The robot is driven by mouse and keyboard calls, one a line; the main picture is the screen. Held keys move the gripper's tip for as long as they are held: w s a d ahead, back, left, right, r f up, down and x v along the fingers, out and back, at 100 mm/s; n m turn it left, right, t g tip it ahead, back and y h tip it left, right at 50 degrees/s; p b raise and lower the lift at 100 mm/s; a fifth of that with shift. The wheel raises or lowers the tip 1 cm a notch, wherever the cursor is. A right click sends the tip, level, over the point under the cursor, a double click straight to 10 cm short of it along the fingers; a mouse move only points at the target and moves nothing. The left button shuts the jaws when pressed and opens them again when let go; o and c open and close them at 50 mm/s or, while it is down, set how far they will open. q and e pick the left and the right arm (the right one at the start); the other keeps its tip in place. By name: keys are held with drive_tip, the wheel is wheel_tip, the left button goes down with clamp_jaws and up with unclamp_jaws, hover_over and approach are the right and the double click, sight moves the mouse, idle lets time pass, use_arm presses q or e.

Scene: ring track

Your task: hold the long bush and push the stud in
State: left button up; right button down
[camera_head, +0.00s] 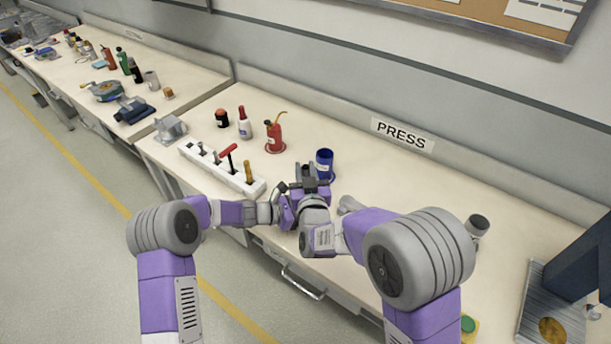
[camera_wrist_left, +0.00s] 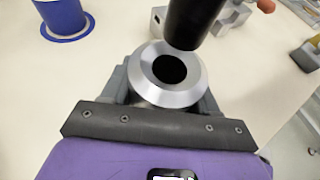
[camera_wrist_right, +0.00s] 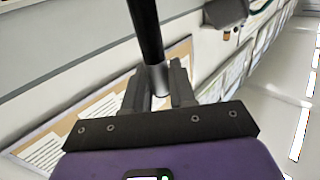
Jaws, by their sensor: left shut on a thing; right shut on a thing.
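The long bush is a bright metal sleeve with a dark round bore (camera_wrist_left: 188,92) in the left wrist view. My left gripper (camera_wrist_left: 165,98) is shut on it, with its mouth facing the camera. The stud (camera_wrist_left: 194,22) is a black rod coming in from the top of that view. Its end is close to the bush mouth, toward the upper right; whether they touch I cannot tell. My right gripper (camera_wrist_right: 160,95) is shut on the stud's metal part, and the black rod (camera_wrist_right: 146,25) runs up from it. In the head view the grippers are close together above the bench and hide both parts.
A blue cup (camera_head: 324,160) stands just behind the grippers. A dark blue press (camera_head: 585,255) is at the far right. Bench below the PRESS sign (camera_head: 402,135) is clear.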

drive_tip(key=shift+f, duration=0.8)
drive_tip(key=shift+f, duration=0.6)
drive_tip(key=c, duration=0.9)
unclamp_jaws()
drive_tip(key=shift+r, duration=0.15)
